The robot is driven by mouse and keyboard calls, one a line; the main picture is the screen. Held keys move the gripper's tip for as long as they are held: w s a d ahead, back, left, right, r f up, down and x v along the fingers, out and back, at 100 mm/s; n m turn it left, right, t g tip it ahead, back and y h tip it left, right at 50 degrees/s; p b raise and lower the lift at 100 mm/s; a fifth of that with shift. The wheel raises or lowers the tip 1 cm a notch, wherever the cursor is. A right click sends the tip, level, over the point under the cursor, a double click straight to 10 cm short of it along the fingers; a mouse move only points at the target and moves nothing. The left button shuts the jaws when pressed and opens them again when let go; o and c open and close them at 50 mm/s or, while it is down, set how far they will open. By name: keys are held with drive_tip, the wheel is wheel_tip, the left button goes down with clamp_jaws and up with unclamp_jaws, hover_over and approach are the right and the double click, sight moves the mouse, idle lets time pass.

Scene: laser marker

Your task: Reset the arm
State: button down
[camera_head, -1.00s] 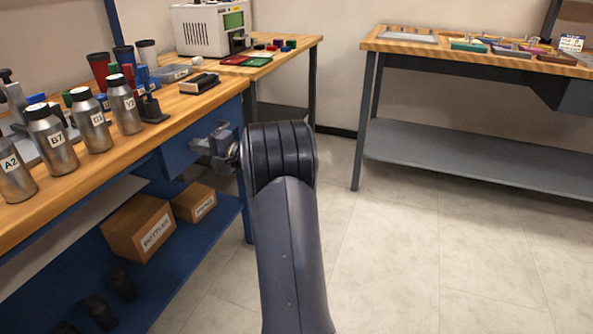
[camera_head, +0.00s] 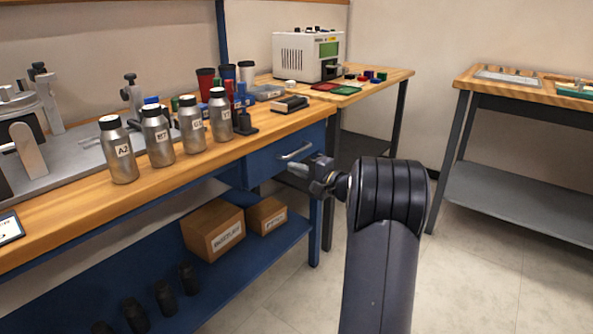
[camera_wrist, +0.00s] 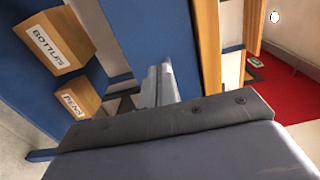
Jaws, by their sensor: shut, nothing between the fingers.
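My arm rises in the lower right of the head view, bent at a dark ribbed joint. My gripper (camera_head: 300,171) points left from that joint, in front of the blue workbench's drawer (camera_head: 277,163) and just below its handle (camera_head: 296,151) in the picture. Whether it touches the drawer cannot be told. In the wrist view my gripper's fingers (camera_wrist: 160,84) lie together over a blue surface, with nothing between them. The drawer looks shut.
The wooden benchtop (camera_head: 70,222) holds several labelled metal bottles (camera_head: 159,137) and a grey fixture (camera_head: 60,165). Boxes (camera_head: 213,231) stand on the lower shelf. A white machine (camera_head: 308,55) stands on the back table. Another table (camera_head: 465,82) is at right. Floor (camera_head: 470,280) is clear at right.

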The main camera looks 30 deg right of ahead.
drive_tip(key=p+v, duration=0.1)
drive_tip(key=v, duration=0.7)
drive_tip(key=shift+p, duration=0.3)
drive_tip(key=shift+w+a+f, duration=0.1)
drive_tip(key=shift+w, duration=0.05)
